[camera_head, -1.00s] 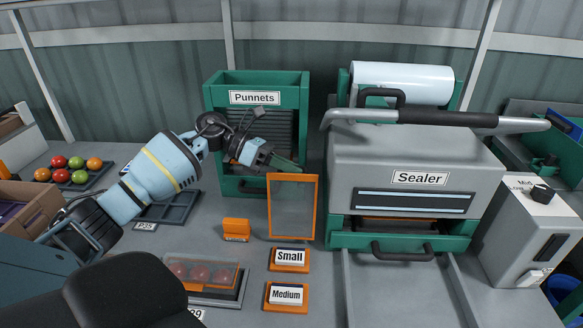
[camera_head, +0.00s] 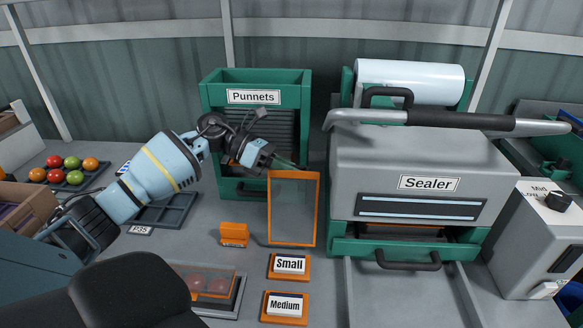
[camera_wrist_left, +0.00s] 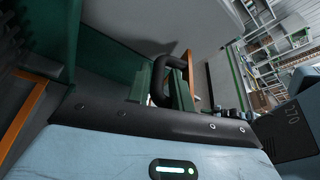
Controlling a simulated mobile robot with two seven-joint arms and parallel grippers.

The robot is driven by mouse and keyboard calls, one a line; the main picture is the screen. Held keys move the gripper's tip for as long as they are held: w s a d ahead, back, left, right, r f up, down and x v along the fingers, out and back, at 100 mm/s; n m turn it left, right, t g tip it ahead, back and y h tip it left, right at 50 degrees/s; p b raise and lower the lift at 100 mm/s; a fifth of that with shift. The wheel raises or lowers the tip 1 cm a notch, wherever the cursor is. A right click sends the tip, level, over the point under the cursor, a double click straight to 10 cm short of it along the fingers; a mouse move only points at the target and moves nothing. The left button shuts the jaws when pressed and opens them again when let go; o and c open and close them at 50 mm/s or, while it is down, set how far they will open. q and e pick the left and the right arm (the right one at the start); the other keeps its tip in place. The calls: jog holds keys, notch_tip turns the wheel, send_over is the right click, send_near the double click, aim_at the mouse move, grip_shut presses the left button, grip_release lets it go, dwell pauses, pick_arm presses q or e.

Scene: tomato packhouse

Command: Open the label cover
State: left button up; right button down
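The label cover (camera_head: 316,210), a clear panel in an orange frame, stands raised and nearly upright behind the Small label stack (camera_head: 289,266) and the Medium label stack (camera_head: 285,307). My left gripper (camera_head: 290,164) is at the cover's top edge, its tips partly hidden there. In the left wrist view its two green fingers (camera_wrist_left: 162,84) stand apart, with a dark curved handle showing between or beyond them. Orange bars, apparently of the cover's frame (camera_wrist_left: 22,120), show beside the fingers. I cannot tell whether the fingers touch the cover. My right gripper is out of view.
The grey sealer (camera_head: 428,160) with its long lever stands close to the right of the cover. The green Punnets dispenser (camera_head: 211,95) is behind my left gripper. A small orange block (camera_head: 234,234) and a tray with red tomatoes (camera_head: 236,292) lie to the left.

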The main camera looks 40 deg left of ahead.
pick_arm(q)
jog(key=shift+r, duration=0.15)
jog(key=shift+r+b, duration=0.3)
jog(key=shift+r, duration=1.25)
jog(key=s+d+r+b, duration=0.1)
jog(key=s+d, duration=0.7)
jog(key=s, duration=0.5)
jog(key=shift+s+d+r, duration=0.15)
jog(key=shift+d+r, duration=0.15)
jog(key=shift+d, duration=0.1)
